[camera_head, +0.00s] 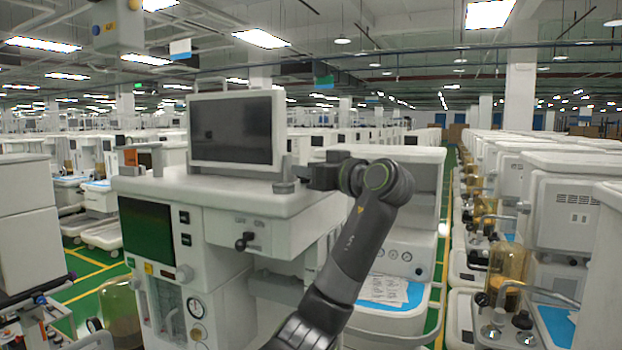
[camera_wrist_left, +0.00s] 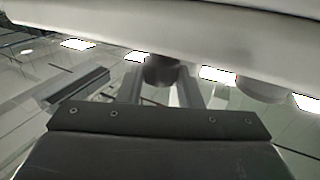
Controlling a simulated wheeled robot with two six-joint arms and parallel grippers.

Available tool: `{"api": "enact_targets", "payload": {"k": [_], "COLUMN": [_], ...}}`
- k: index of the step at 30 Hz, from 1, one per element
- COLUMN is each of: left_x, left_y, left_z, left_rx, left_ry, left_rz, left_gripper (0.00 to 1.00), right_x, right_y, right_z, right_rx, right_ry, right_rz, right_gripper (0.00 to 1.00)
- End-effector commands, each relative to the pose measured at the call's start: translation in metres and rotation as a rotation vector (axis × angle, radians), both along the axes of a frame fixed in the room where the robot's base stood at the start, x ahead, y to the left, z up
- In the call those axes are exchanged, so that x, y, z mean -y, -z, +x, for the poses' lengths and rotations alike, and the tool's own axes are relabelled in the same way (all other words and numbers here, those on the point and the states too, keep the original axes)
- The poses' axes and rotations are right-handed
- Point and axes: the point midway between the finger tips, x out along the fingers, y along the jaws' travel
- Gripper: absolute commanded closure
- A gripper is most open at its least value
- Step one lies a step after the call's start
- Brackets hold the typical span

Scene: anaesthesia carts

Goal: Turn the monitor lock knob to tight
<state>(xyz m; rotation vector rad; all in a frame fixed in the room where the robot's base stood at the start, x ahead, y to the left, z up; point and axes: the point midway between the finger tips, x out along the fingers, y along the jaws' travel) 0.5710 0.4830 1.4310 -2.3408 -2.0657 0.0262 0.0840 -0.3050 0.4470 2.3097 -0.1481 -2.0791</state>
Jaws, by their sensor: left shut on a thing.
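The monitor (camera_head: 236,131) stands upright on top of the anaesthesia cart (camera_head: 170,187), its dark screen facing me. A small dark grey lock knob (camera_head: 284,187) sits on the cart top by the monitor's lower right corner. My left gripper (camera_head: 299,174) reaches it from the right and is shut on it. In the left wrist view the dark round knob (camera_wrist_left: 160,70) lies between the two fingers of my left gripper (camera_wrist_left: 161,90). The knob's marking and turn angle cannot be made out. My right gripper is not in view.
A paler grey round part (camera_wrist_left: 262,88) is close beside the fingers in the left wrist view. Other carts (camera_head: 560,205) stand in rows at right.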

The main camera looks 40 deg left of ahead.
Motion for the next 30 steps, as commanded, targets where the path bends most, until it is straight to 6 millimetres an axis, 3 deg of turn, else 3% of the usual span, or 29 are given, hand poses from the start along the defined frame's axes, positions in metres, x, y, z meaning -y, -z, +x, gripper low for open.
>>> {"api": "enact_targets", "payload": {"k": [7, 8, 12, 30], "left_x": [-0.0002, -0.0002, -0.0001, -0.0003], "left_y": [-0.0001, -0.0001, -0.0001, -0.0003], "left_z": [0.0001, 0.0001, 0.0000, -0.0003], "left_rx": [-0.003, -0.003, -0.002, -0.001], "left_ry": [-0.001, -0.001, -0.002, -0.003], "left_rz": [0.000, 0.000, -0.001, 0.000], "left_gripper": [0.91, 0.64, 0.46, 0.46], "right_x": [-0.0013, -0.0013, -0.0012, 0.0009], "right_y": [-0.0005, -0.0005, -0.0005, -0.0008], "right_z": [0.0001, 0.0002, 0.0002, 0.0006], "right_rx": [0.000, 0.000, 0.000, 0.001], "right_ry": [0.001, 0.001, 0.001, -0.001], "right_rz": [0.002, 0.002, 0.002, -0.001], "right_gripper": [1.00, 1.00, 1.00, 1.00]}}
